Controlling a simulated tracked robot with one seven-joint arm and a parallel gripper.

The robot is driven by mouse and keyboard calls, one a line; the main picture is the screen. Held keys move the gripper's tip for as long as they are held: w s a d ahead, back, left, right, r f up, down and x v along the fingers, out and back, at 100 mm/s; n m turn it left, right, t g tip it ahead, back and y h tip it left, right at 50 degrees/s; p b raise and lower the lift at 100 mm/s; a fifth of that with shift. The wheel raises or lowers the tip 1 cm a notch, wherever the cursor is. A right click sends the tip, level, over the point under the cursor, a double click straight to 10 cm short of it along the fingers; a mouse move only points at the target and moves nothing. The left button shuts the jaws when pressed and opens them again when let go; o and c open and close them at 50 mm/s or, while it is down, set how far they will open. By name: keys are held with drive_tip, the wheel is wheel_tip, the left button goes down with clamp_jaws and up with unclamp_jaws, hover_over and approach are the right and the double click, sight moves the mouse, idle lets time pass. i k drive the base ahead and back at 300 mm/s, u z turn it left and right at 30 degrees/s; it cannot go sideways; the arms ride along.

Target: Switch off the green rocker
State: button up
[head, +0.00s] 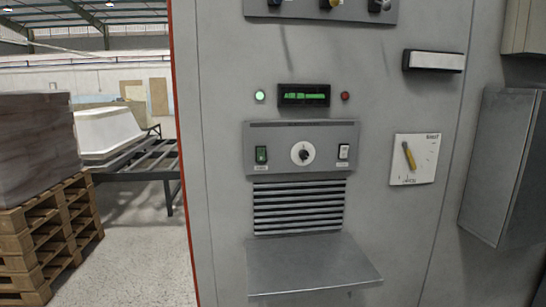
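A green rocker (261,155) sits at the left end of a dark grey control panel (280,137) on the front of a grey cabinet. Its face is small, and I cannot tell surely which half is pressed in. To its right on the same panel are a round white dial with a black knob (302,154) and a white rocker (343,152). Above the panel a green lamp (259,96) is lit, beside a display with green marks (304,96) and a dark red lamp (345,96). My gripper is not in view.
Below the panel are vent slats (298,208) and a metal shelf (312,268) jutting outward. A yellow-handled switch (409,156) and a grey box (503,168) are on the right. Wooden pallets (50,240) with a wrapped load stand at left; floor between is clear.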

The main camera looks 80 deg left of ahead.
sight(260, 151)
drive_tip(key=z, duration=0.1)
drive_tip(key=i, duration=0.15)
drive_tip(key=u, duration=2.8)
drive_tip(key=k, duration=0.85)
drive_tip(key=u, duration=0.2)
drive_tip(key=i, duration=0.85)
drive_tip(key=z, duration=0.1)
